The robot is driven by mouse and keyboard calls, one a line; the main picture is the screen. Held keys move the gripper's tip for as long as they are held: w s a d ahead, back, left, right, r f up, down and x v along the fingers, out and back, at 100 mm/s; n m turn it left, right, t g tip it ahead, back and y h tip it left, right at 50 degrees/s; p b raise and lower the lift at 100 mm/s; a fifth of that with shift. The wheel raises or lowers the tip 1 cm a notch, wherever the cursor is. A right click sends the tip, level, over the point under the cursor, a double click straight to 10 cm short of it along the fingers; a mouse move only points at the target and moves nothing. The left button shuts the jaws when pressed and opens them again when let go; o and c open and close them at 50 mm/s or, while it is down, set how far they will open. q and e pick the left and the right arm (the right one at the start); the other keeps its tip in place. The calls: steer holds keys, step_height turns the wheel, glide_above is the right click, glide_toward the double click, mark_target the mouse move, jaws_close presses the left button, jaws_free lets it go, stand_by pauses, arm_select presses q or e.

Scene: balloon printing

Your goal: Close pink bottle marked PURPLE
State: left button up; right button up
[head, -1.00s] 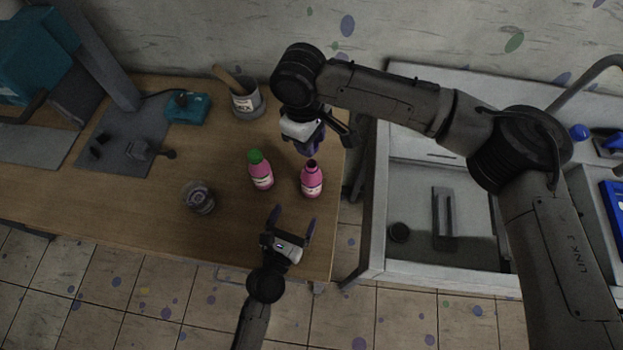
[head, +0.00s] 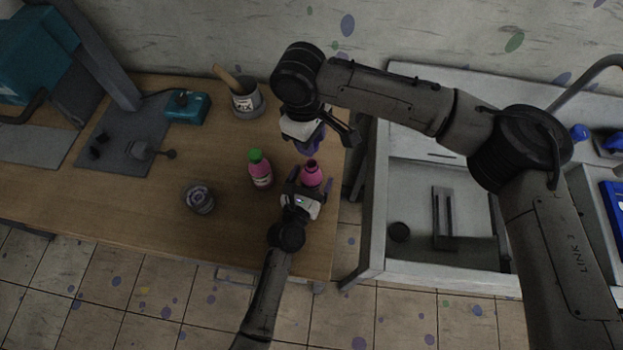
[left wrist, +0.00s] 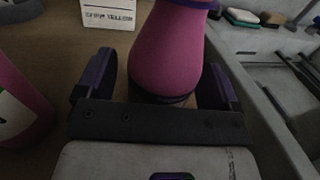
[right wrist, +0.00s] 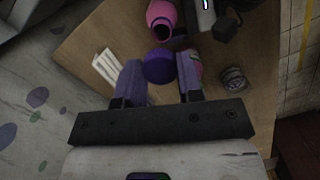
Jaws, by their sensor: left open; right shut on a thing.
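An open pink bottle (head: 312,176) with no cap stands near the table's right edge; its label is not readable. My left gripper (head: 304,186) is open, with its fingers on either side of this bottle (left wrist: 172,50), a gap showing in the left wrist view. My right gripper (head: 314,145) is above and behind the bottle, shut on a round purple cap (right wrist: 159,66). In the right wrist view, the bottle's open mouth (right wrist: 162,27) shows beyond the cap, apart from it.
A pink bottle with a green cap (head: 260,168) stands just left of the open one. A glass jar (head: 198,198), a grey cup (head: 246,100) and a teal device (head: 187,108) are on the table (head: 120,200). A sink unit (head: 375,235) is to the right.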

mark_target(313, 164)
arm_select(q)
steer(key=shift+c, duration=0.2)
steer(key=c, duration=1.3)
steer(key=shift+c, duration=0.2)
arm_select(e)
steer(key=shift+f, duration=2.5)
